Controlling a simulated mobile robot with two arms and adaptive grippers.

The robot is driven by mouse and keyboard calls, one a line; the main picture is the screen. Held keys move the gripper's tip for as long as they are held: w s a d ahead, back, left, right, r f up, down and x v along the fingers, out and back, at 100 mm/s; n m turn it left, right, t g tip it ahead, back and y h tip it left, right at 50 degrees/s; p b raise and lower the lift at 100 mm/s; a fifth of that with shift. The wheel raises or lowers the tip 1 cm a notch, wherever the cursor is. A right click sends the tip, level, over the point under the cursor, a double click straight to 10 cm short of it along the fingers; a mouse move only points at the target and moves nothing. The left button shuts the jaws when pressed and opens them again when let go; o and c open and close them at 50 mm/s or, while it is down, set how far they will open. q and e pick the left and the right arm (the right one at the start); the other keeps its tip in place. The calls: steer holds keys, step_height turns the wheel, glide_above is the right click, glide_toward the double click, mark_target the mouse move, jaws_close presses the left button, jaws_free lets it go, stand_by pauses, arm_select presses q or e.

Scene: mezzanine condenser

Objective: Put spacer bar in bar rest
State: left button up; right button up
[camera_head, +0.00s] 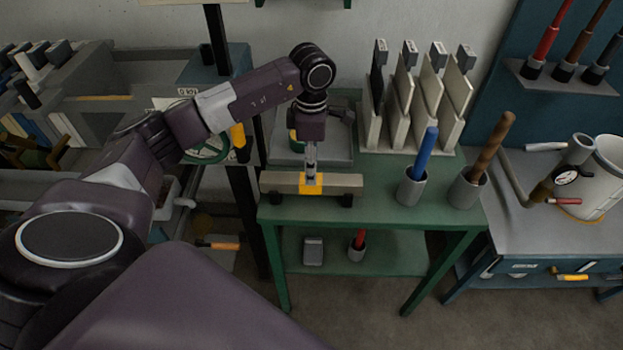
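The spacer bar (340,184) looks like a grey-beige bar with a yellow band at its middle, lying level across the front left of the green table. Two small black supports (346,200) show under its ends and may be the bar rest; I cannot tell whether the bar touches them. My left gripper (311,178) points straight down at the yellow band, with a finger in front of the bar. The far finger is hidden, so I cannot tell whether it is closed on the bar. My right gripper is not in view.
Behind the bar stands a grey tray (340,150), partly hidden by my arm. To the right are a rack of upright plates (425,110), a cup with a blue handle (412,188) and a cup with a brown handle (467,190). The table front (375,208) is clear between the bar and the cups.

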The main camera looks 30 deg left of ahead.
arm_select(q)
step_height(320, 180, up, 7)
steer(key=b, duration=0.1)
steer(key=shift+f, duration=0.1)
stand_by(0.5)
